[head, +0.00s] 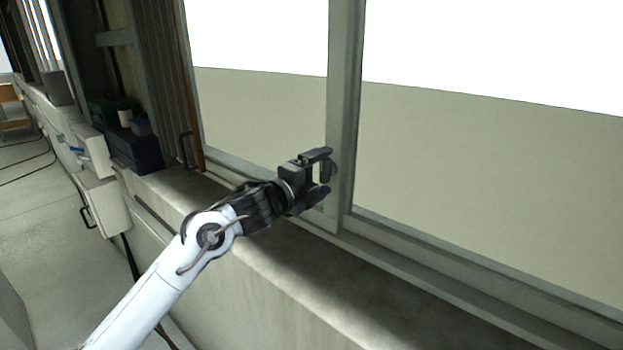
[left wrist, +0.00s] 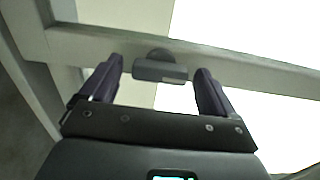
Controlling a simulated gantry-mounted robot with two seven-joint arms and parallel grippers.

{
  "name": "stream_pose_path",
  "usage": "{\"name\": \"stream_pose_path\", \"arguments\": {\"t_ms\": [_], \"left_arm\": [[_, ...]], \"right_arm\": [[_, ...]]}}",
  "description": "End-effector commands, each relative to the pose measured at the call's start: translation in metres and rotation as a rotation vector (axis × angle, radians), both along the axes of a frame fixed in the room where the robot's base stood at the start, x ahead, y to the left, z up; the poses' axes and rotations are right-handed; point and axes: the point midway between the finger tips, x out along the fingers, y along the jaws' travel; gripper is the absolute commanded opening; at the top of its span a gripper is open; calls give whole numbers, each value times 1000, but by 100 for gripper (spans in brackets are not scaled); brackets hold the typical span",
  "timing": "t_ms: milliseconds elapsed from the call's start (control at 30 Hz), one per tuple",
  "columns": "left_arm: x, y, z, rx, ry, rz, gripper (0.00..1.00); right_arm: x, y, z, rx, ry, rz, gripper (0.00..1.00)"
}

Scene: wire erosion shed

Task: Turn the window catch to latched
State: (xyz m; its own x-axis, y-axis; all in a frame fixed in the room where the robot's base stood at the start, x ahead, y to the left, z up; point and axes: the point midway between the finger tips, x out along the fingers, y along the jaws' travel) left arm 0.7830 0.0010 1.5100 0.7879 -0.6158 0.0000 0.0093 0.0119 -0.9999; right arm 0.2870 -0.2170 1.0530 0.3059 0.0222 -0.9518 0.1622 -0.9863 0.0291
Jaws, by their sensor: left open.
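The window catch (left wrist: 160,71) shows in the left wrist view as a small grey bar handle on a round base, fixed to the window's upright frame post (left wrist: 225,62). The bar lies between my left gripper's two dark fingers (left wrist: 158,76), with a gap on each side. In the head view my left gripper (head: 321,172) is open at the post (head: 345,120), and the catch (head: 329,170) is a small dark shape between its fingertips, partly hidden. The fingers do not appear closed on it. My right gripper is in neither view.
A concrete sill (head: 300,270) runs below the window. A dark blue box (head: 135,150), small containers and a dark handle (head: 184,150) stand at the left. Large panes flank the post. The sill to the right of my arm is clear.

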Motion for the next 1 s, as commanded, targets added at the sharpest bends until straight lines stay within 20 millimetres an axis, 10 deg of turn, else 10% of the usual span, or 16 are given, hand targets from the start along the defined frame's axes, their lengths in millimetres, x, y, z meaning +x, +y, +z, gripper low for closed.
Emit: {"name": "stream_pose_path", "arguments": {"t_ms": [1000], "left_arm": [[-84,66,-1,1,0,1,89]], "right_arm": [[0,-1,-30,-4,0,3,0]]}}
